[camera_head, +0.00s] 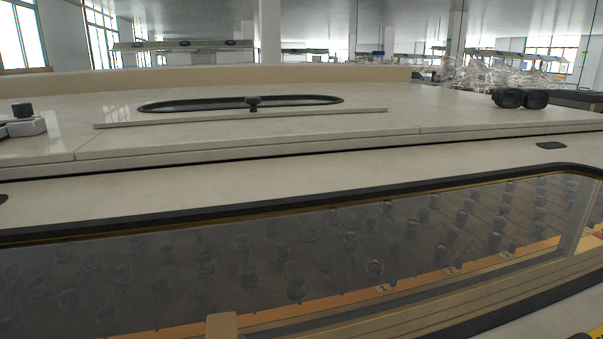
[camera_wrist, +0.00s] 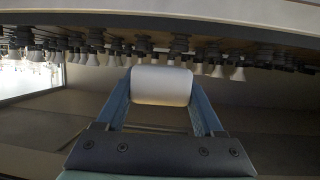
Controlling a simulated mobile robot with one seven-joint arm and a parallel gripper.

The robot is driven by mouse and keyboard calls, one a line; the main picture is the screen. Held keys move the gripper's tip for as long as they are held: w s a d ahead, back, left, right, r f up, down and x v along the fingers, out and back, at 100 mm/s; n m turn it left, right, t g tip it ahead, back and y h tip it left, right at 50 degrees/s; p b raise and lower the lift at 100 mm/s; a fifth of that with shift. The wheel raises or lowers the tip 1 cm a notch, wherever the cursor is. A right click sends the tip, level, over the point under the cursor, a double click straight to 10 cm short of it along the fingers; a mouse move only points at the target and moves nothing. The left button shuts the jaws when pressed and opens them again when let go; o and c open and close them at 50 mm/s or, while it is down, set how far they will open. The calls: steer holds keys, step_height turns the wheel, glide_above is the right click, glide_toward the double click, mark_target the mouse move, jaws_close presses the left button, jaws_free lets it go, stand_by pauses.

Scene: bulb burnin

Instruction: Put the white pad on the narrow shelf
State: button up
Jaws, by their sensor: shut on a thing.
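The white pad (camera_wrist: 161,86) is a pale block with rounded edges, in the middle of the wrist view. My gripper (camera_wrist: 161,92) has blue fingers, one along each side of the pad, and is shut on it. The pad's far side is hidden. In the head view neither the pad nor my gripper can be made out. A long thin pale ledge (camera_head: 245,118) runs across the top of the machine there; I cannot tell whether it is the narrow shelf.
In the wrist view a row of bulbs (camera_wrist: 240,72) in dark sockets runs just beyond the pad, close to it. In the head view a window (camera_head: 330,250) shows several rows of bulbs behind glass.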

steer(key=s+d+f+m+h, duration=0.15)
steer(key=s+d+f, duration=0.25)
steer(key=s+d, duration=0.4)
steer(key=s+d+f+m+h, duration=0.1)
steer(key=s+d+f+h, duration=0.1)
steer(key=s+d+f, duration=0.6)
steer(key=s+a+r+p, duration=0.2)
steer(key=s+r+p, duration=0.1)
steer(key=r+p, duration=1.5)
steer(key=p, duration=0.5)
steer(key=shift+s+a+r, duration=0.15)
steer(key=shift+r, duration=0.05)
